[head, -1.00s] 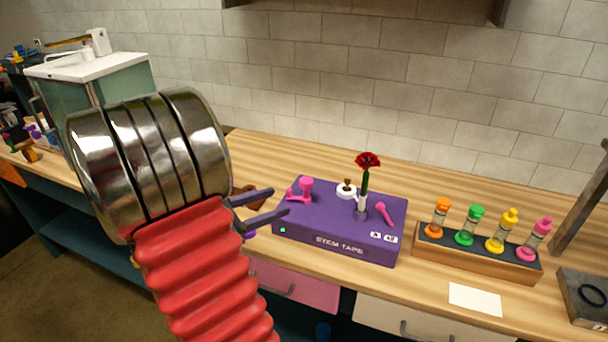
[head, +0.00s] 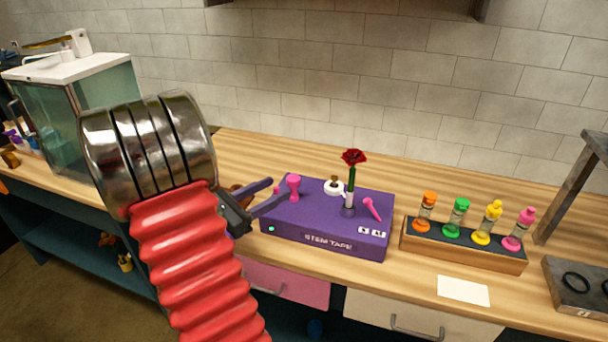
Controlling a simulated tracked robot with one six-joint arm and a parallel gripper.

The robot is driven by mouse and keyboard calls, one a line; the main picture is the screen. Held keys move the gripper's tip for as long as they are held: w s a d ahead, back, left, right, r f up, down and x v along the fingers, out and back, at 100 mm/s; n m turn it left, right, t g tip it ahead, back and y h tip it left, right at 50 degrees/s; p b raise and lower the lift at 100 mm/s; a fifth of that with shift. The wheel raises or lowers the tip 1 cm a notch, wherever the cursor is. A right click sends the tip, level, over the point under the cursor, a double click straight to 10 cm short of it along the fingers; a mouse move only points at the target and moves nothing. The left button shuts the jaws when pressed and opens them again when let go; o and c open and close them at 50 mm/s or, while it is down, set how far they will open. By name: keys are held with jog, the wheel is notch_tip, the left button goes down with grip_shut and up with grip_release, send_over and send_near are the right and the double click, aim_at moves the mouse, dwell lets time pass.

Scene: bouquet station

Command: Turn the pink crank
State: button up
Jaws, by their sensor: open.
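The purple STEM TAPE box (head: 285,234) sits on the wooden counter. A pink crank (head: 293,186) with a wide round top stands at the box's left end. A second pink part, a slanted lever (head: 371,208), is on the box's right side. A red flower (head: 353,157) stands upright in a small holder (head: 348,210) between them. My gripper (head: 279,190) is open and empty. Its two dark fingers point right, with their tips just left of the pink crank.
A white tape roll (head: 334,187) is on the box behind the flower. To the right, a wooden rack (head: 460,253) holds several capped bottles, with a white card (head: 463,291) in front. A grey stand (head: 582,288) is at far right. The counter behind the box is clear.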

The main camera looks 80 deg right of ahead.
aim_at(298, 177)
jog(key=x, duration=1.1)
jog(key=shift+s+d+f, duration=0.1)
jog(key=shift+s+d, duration=0.1)
jog(key=shift+c, duration=0.6)
jog(key=c, duration=0.9)
